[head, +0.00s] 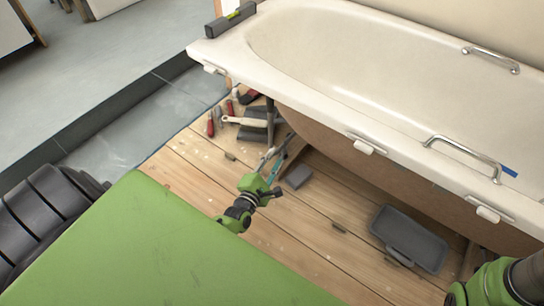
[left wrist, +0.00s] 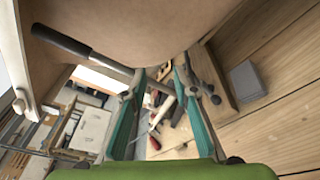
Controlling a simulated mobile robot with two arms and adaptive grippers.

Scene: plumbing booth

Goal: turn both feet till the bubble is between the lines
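A dark spirit level (head: 219,26) with a yellow-green vial lies on the bath's far left rim; the bubble is too small to read. A dark bath foot (head: 270,112) stands below the tub's left end. In the left wrist view, a dark rod (left wrist: 62,41), apparently this foot, runs toward the fingertips. My left gripper (head: 273,158) is low beside the tub, near the foot. Its teal fingers (left wrist: 160,70) are apart with a gap between them; whether they touch the rod, I cannot tell. The second foot is hidden. Only part of my right arm shows, at the lower right.
The bathtub (head: 330,60) overhangs the wooden floor (head: 180,175). Red-handled tools (head: 211,125) and a trowel-like tool (head: 245,121) lie by the foot. A small grey block (head: 298,177) and a grey tray (head: 409,238) lie on the boards. A green surface (head: 150,250) fills the lower left.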

